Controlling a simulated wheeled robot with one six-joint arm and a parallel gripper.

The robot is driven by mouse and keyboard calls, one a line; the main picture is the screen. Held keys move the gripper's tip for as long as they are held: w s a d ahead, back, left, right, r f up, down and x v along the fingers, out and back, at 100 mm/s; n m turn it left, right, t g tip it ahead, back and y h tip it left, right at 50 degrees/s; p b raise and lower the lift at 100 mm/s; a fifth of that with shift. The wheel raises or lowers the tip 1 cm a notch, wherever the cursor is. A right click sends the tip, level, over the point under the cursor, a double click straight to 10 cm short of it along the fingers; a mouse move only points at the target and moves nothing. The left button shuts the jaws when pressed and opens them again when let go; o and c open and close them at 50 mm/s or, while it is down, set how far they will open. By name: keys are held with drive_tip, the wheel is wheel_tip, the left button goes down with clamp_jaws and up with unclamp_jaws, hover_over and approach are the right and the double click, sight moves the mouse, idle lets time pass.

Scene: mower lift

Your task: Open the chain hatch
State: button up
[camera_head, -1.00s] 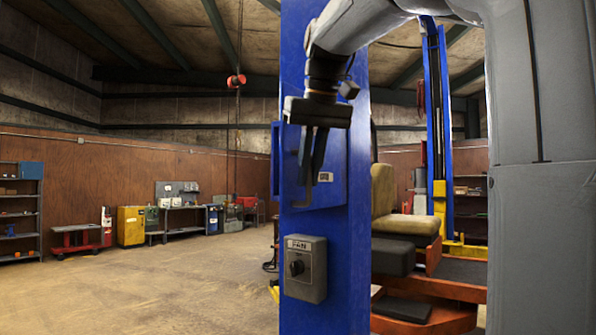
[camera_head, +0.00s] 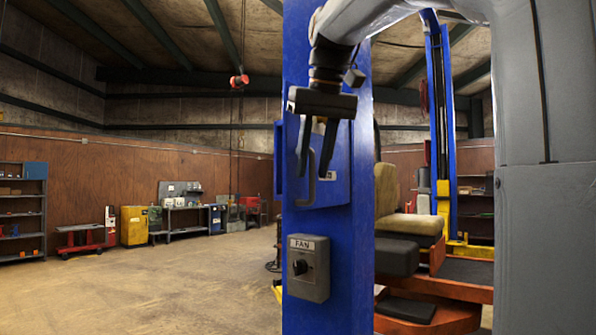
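The chain hatch (camera_head: 335,180) is a blue panel on the blue lift post. It carries a thin bent handle (camera_head: 310,178) on its front, and a small pale label partly hidden behind my gripper. The hatch looks closed. My gripper (camera_head: 313,162) hangs fingers-down in front of the hatch, its two dark fingers spread apart. The handle shows just below and between the fingertips. I cannot tell whether the fingers touch it or stay in front of it. Nothing is seen in its grasp.
A grey FAN switch box (camera_head: 308,267) sits on the post (camera_head: 326,320) below the hatch. An orange mower with a tan seat (camera_head: 416,225) stands behind, right of the post. Open floor (camera_head: 170,290) lies to the left, with benches and a yellow cabinet (camera_head: 134,226) along the wall.

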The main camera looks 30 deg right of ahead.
drive_tip(key=b+v, duration=0.1)
drive_tip(key=v, duration=0.5)
drive_tip(key=shift+s+r, duration=0.1)
drive_tip(key=shift+r, duration=0.05)
idle(0.3)
